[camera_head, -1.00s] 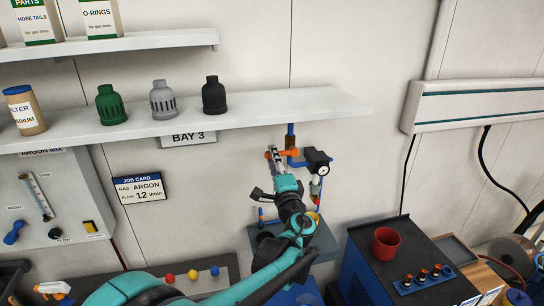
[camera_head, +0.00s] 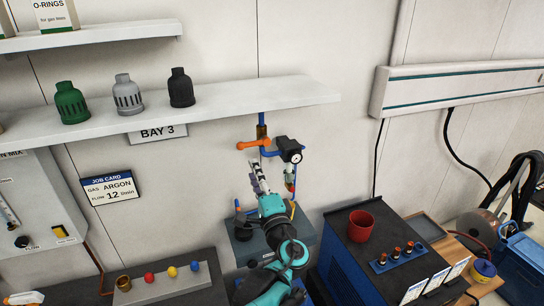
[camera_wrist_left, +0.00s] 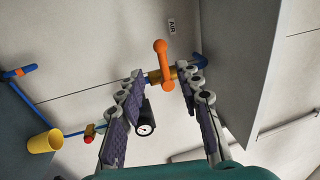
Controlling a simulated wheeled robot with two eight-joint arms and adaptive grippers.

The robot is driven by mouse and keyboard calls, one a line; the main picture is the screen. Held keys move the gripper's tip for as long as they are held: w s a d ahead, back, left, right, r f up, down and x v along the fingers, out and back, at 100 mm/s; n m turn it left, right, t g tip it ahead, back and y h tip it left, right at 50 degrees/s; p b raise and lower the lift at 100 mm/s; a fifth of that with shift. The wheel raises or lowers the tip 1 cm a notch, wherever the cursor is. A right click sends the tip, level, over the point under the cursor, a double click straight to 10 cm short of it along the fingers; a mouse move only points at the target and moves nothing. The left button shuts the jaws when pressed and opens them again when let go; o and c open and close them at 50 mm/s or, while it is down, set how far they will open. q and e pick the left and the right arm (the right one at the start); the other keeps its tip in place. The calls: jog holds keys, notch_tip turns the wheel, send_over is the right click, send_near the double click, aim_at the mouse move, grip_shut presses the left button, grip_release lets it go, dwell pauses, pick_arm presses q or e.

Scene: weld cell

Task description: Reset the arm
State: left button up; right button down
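My left gripper (camera_head: 256,170) is up in front of the wall, just below the orange valve handle (camera_head: 253,144) on the brass and blue pipe. In the left wrist view its two fingers (camera_wrist_left: 160,100) stand wide apart with nothing held between them. The orange handle (camera_wrist_left: 161,62) shows beyond the fingertips, apart from them as far as I can tell. A black gauge (camera_head: 290,151) with a white dial sits right of the handle. My right gripper is not in view.
A white shelf (camera_head: 235,103) with green, grey and black caps runs above the gripper. At right, a blue cabinet (camera_head: 344,262) carries a red cup (camera_head: 360,226). Balls on a strip (camera_head: 165,287) stand lower left. The wall between job card (camera_head: 110,187) and gripper is clear.

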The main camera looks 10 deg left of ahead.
pick_arm(q)
jog(key=s+a+f+n+g+h+b, duration=0.1)
jog(key=s+a+f+n+g+b, duration=0.2)
jog(key=f, duration=0.4)
jog(key=s+a+f+n+g+h+b, duration=0.2)
jog(key=s+f, duration=0.3)
jog(key=f, duration=0.1)
jog(key=s+a+f+n+g+h+b, duration=0.1)
jog(key=s+a+f+n+g+b, duration=0.2)
jog(key=f, duration=0.4)
jog(key=s+d+f+n+g+h+b, duration=0.1)
jog(key=s+d+f+n+h+b, duration=0.2)
jog(key=s+f, duration=0.9)
jog(key=d+f+h+b, duration=0.1)
jog(key=d+h+b, duration=0.1)
jog(key=d+h, duration=0.2)
jog(key=shift+d+g, duration=0.3)
jog(key=shift+d, duration=1.05)
